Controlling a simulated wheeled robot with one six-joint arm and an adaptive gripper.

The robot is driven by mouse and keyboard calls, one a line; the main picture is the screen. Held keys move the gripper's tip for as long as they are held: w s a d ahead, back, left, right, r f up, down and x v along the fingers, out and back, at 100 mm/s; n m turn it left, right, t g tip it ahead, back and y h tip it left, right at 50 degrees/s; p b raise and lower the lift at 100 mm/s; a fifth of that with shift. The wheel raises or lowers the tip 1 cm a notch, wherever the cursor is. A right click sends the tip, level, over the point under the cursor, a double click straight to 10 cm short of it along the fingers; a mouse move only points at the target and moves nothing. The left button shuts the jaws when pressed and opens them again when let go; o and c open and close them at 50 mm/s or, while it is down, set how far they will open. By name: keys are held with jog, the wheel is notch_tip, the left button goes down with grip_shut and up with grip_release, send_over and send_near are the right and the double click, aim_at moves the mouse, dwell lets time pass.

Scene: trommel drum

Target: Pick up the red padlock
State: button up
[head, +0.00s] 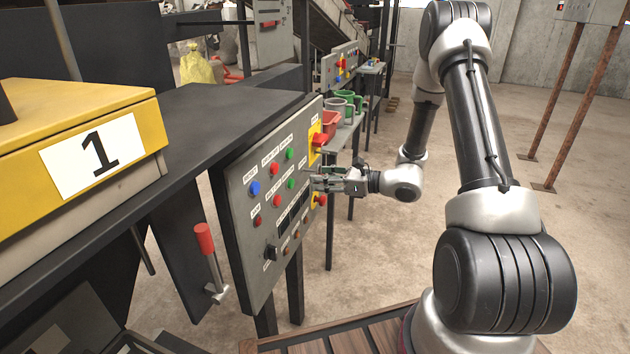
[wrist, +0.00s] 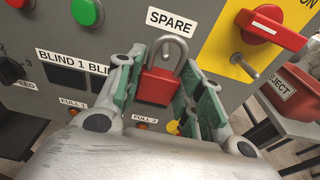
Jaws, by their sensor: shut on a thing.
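The red padlock (wrist: 157,87) has a red body and a grey metal shackle. In the wrist view it sits between the two green-padded fingers of my gripper (wrist: 156,98), just below the "SPARE" label on the grey control panel. My gripper is shut on its body. The shackle points up toward the panel, and I cannot tell whether it hangs on anything. In the head view my gripper (head: 322,181) is at the panel's right side, and the padlock is too small or hidden to make out there.
The grey control panel (head: 262,232) carries several buttons and labels. A red rotary switch (wrist: 272,27) on a yellow plate, with a metal pin below, is close to the right of my gripper. A red bin (head: 331,121) and mugs stand on a shelf behind.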

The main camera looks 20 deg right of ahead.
jog(key=f+v, duration=0.2)
jog(key=v, duration=1.3)
jog(key=shift+s+d, duration=0.25)
jog(key=shift+r, duration=0.35)
jog(key=shift+s+d, duration=0.1)
jog(key=shift+d, duration=0.05)
jog(key=shift+f+v, duration=0.15)
jog(key=shift+v, duration=0.85)
jog(key=shift+f+v, duration=0.15)
jog(key=shift+v, duration=0.9)
jog(key=shift+s+d, duration=0.1)
jog(key=shift+f+v, duration=0.2)
jog(key=shift+v, duration=1.25)
jog(key=shift+f+v, duration=0.2)
jog(key=shift+v, duration=1.2)
